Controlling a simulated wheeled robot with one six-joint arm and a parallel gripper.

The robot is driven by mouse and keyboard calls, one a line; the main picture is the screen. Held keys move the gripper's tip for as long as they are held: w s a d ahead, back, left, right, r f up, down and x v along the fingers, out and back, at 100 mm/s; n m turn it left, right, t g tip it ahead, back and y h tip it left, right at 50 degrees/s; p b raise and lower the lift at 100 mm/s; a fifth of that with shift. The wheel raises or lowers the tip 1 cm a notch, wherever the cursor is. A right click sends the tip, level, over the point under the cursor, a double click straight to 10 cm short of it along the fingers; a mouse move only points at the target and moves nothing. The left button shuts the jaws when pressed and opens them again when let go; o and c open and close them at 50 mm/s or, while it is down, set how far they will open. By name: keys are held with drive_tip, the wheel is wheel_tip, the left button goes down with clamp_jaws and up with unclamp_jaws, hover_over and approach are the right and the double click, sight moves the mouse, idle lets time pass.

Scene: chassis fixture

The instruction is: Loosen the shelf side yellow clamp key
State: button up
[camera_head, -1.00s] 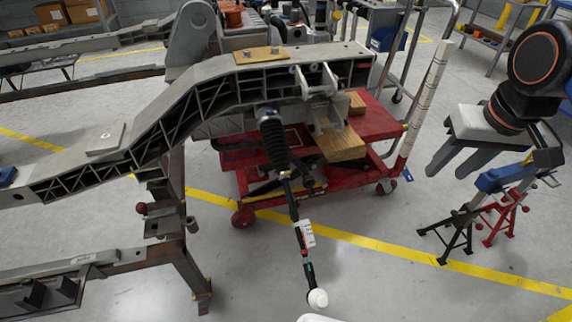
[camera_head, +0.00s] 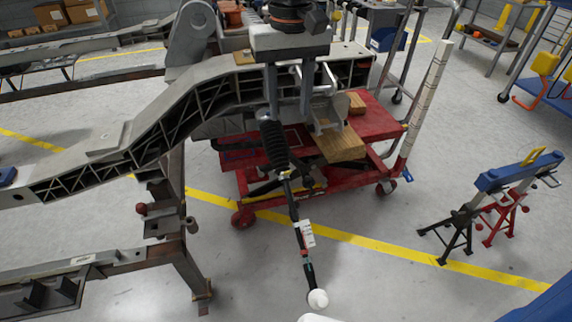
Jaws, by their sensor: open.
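My gripper (camera_head: 289,112) is in the upper middle of the head view, pointing down in front of the grey chassis beam (camera_head: 160,112). Its two fingers are wide apart, with the white bracket on the beam close behind the right finger. I see no object held between them. No other clamp key can be made out clearly, and my gripper hides part of the beam.
A red cart (camera_head: 375,122) with wood blocks (camera_head: 342,146) stands under the beam. A black strut (camera_head: 274,145) hangs in front of it. Black and red stands (camera_head: 455,235) hold the blue bar. The floor between cart and stands is clear.

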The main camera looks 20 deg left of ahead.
approach(286, 173)
drive_tip(key=f, duration=0.8)
drive_tip(key=shift+w, duration=0.3)
drive_tip(key=shift+a, duration=0.1)
drive_tip(key=shift+c, duration=0.6)
clamp_jaws()
